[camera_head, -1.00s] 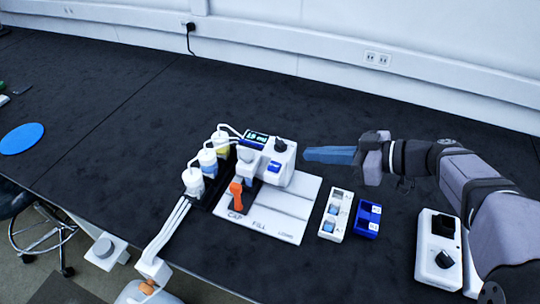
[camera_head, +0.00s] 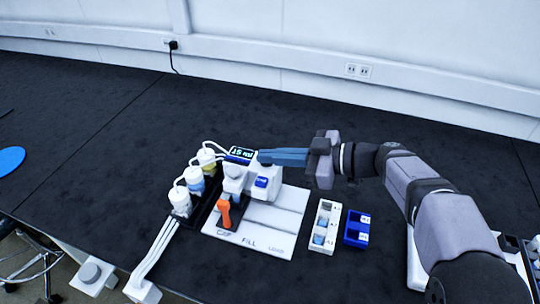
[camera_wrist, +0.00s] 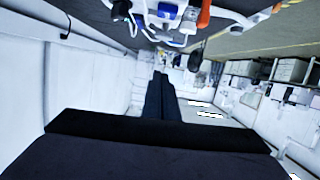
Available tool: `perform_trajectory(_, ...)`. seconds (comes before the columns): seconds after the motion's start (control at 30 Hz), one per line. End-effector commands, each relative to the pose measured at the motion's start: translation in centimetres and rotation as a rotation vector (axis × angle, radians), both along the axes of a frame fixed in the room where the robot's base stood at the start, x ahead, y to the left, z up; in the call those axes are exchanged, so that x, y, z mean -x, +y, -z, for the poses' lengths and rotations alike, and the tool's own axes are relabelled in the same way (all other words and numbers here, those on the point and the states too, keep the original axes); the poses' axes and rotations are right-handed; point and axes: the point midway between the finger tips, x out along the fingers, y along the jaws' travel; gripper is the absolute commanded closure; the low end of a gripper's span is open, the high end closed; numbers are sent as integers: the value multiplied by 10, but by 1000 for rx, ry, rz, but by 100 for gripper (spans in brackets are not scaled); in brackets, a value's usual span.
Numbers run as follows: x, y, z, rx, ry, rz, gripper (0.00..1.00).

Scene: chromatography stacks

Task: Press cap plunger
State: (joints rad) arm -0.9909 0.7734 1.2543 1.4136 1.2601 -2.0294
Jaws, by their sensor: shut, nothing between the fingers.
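A white bench device (camera_head: 264,194) stands in the middle of the table with a small lit display (camera_head: 241,153) and a blue button (camera_head: 262,182). At its left front a white cylindrical press head (camera_head: 233,180) stands above an orange lever (camera_head: 225,208); I cannot tell which part is the cap plunger. My gripper (camera_head: 262,157) has its long blue fingers shut and empty, level, pointing left. Its tips overlap the device's top beside the display and hide the knob there. In the wrist view the shut fingers (camera_wrist: 160,85) point away from the camera, and the orange part (camera_wrist: 204,14) shows at the top edge.
Several tubed bottles (camera_head: 194,181) stand in a black rack left of the device. A white base plate (camera_head: 265,237) marked CAP and FILL lies in front. A white vial rack (camera_head: 324,226) and a blue rack (camera_head: 357,228) stand to the right. The table behind is clear.

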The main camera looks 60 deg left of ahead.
Motion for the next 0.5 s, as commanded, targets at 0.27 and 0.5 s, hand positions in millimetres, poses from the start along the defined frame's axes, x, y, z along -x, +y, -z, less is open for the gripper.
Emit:
perform_trajectory(0.27, 33, 33, 10, 2, 2, -2, 100)
perform_trajectory(0.5, 55, 57, 27, 5, 3, 2, 100)
